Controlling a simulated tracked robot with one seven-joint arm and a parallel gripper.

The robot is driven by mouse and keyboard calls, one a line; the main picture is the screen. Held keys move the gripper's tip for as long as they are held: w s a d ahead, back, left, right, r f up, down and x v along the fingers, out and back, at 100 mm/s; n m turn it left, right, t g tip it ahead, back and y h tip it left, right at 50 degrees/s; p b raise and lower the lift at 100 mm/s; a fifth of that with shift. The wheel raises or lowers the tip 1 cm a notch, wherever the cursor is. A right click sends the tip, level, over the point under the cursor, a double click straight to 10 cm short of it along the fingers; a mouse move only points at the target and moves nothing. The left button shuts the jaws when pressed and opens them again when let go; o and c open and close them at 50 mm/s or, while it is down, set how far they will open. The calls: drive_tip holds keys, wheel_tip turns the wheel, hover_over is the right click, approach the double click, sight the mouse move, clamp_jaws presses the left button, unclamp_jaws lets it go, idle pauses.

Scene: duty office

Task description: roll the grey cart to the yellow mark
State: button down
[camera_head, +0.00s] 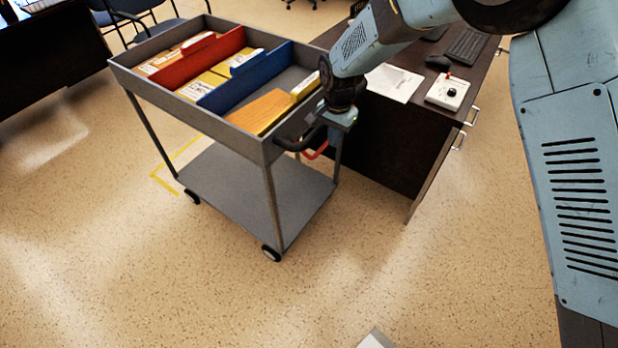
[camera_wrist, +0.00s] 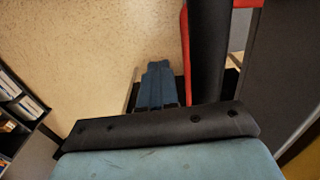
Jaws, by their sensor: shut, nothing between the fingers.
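The grey cart (camera_head: 222,190) stands on the floor at the centre left in the head view. Its top tray holds folders between a red divider and a blue divider. Its black handle (camera_head: 292,145) is on the right end; a black bar with red beside it shows in the wrist view (camera_wrist: 208,50). The yellow mark (camera_head: 163,184) is a taped corner on the floor by the cart's left wheel; the cart may hide more of it. My gripper (camera_wrist: 158,68) is shut and empty, its fingers beside the bar, not around it. In the head view, my wrist largely hides the fingers.
A dark desk (camera_head: 385,150) with a keyboard (camera_head: 466,46), paper (camera_head: 392,83) and a white control box (camera_head: 447,92) stands close to the cart's right. Blue chairs (camera_head: 150,25) are at the back left. The floor in front is mostly clear.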

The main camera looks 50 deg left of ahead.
sight(299, 132)
idle(0.4)
drive_tip(key=shift+s+a, duration=0.45)
drive_tip(key=shift+a, duration=1.5)
drive_tip(key=shift+s+a, duration=0.5)
drive_tip(key=shift+a, duration=1.45)
drive_tip(key=shift+s+a, duration=0.45)
drive_tip(key=shift+a, duration=1.5)
drive_tip(key=shift+s+a, duration=0.45)
drive_tip(key=shift+a, duration=1.5)
drive_tip(key=shift+s+a, duration=0.5)
drive_tip(key=shift+a, duration=1.45)
drive_tip(key=shift+s+a, duration=0.45)
drive_tip(key=shift+a, duration=1.5)
drive_tip(key=shift+w+d+r, duration=0.15)
drive_tip(key=shift+d+r, duration=0.2)
drive_tip(key=shift+d, duration=0.3)
drive_tip(key=shift+w+d+r, duration=0.15)
drive_tip(key=shift+d+r, duration=0.2)
drive_tip(key=shift+d, duration=0.35)
drive_tip(key=shift+w+d+r, duration=0.15)
drive_tip(key=shift+d+r, duration=0.2)
drive_tip(key=shift+d, duration=0.3)
wheel_tip(299, 132, up, 12)
